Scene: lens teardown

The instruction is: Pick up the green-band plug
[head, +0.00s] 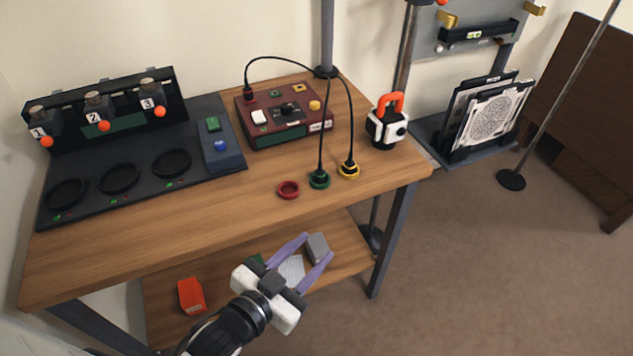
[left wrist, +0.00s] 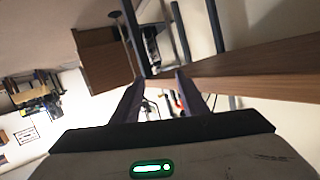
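The green-band plug (head: 319,180) is at the front right of the wooden table top in the head view, with a black cable rising from it. A yellow-band plug (head: 348,171) with its own cable is just right of it, and an empty-looking red ring (head: 289,189) is to its left. My left gripper (head: 318,247) is open and empty, in front of and below the table's front edge, apart from the plug. Its two fingers (left wrist: 159,95) show spread in the left wrist view, where I cannot make out the plug. My right gripper is not in view.
A dark red box (head: 287,128) with a cable plugged in stands behind the plugs. An orange-handled device (head: 387,122) is to their right, and a dark station (head: 140,178) to the left. The table's front edge and a lower shelf (head: 235,262) with objects are near my gripper.

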